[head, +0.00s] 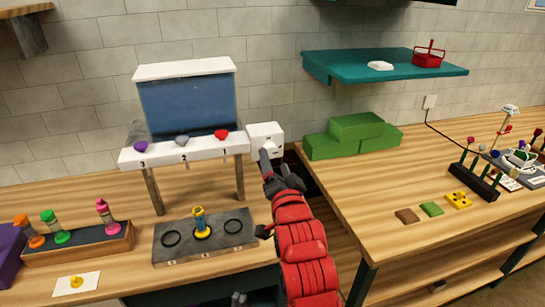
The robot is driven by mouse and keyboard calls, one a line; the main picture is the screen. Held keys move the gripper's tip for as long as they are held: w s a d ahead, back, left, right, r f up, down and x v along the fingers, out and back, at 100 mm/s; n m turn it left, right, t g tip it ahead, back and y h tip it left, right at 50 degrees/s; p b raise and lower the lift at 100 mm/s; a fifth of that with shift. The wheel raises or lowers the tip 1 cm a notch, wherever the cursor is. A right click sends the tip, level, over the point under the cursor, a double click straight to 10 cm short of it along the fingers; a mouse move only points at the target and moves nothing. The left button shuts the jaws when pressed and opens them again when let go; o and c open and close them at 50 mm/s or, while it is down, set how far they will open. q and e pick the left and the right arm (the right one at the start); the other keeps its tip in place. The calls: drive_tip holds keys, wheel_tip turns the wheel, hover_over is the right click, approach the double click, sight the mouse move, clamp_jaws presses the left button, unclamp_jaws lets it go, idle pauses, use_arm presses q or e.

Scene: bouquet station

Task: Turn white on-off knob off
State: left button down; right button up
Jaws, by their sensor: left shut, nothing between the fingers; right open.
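A white box (258,131) with dark markings stands beside the right end of the white numbered rack.
The white rack (190,154) bears purple, grey and red pieces. Below it lies a grey holder (205,240) with ring slots and a yellow piece. Green blocks (345,137) stand right of the box. A teal shelf (385,65) hangs above.

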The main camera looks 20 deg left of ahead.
sight(271, 153)
drive_tip(key=shift+p+x, duration=0.45)
drive_tip(key=shift+x, duration=1.45)
drive_tip(key=shift+f, duration=0.1)
clamp_jaws()
